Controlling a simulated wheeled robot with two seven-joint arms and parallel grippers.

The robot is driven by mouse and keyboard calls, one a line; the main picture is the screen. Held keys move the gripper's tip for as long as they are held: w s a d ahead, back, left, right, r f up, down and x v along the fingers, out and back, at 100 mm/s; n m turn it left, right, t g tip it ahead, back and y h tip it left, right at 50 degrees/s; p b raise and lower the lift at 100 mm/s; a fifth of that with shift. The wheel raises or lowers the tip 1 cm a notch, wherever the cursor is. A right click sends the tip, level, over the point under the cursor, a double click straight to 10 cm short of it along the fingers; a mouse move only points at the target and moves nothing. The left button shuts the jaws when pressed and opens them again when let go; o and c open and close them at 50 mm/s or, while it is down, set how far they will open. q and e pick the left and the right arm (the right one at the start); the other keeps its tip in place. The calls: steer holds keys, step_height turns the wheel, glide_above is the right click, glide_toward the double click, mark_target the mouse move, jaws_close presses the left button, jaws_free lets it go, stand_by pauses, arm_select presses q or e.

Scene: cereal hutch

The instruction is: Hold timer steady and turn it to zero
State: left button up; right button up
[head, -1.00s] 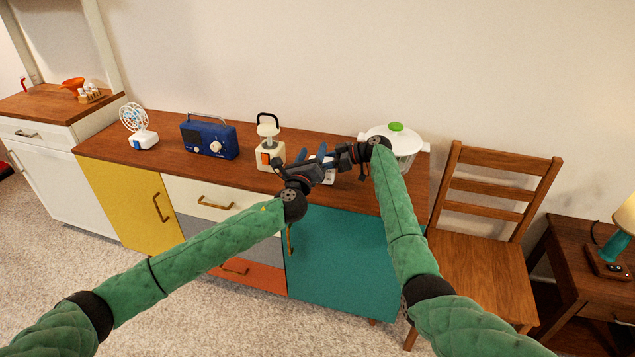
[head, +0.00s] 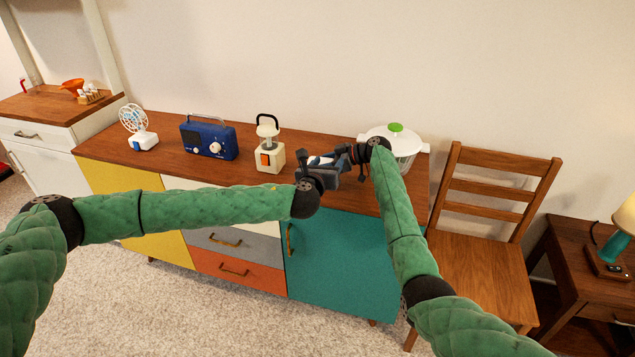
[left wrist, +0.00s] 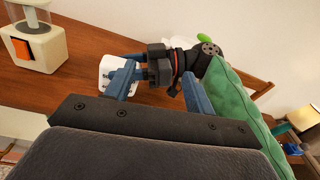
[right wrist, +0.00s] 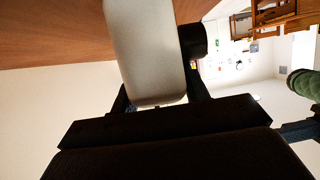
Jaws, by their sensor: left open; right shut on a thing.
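The timer (right wrist: 145,50) is a pale, rounded block between the fingers of my right gripper (right wrist: 158,95), which is shut on it. In the left wrist view the timer (left wrist: 113,70) shows as a white box over the wooden top. In the head view the timer (head: 318,161) is mostly hidden behind my grippers. My left gripper (left wrist: 160,88) is open, its blue fingers spread on either side of my right gripper in its view. It is close to the timer; I cannot tell whether it touches. The timer's dial face is not readable.
On the wooden cabinet top (head: 165,165) stand a white fan (head: 140,135), a blue radio (head: 208,137), a cream lantern-like device (head: 270,155) and a white pot with a green knob (head: 397,140). A wooden chair (head: 480,240) is at the right.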

arm_select(q)
steer(key=s+a+f+m+g+y, duration=0.2)
steer(key=s+a+f+y, duration=0.15)
steer(key=f, duration=0.45)
steer(key=shift+m, duration=0.4)
steer(key=x, duration=0.8)
steer(key=a+x, duration=0.1)
steer(key=x, duration=0.3)
steer(key=shift+w+f, duration=0.15)
steer(key=shift+w, duration=0.3)
steer(key=c, duration=1)
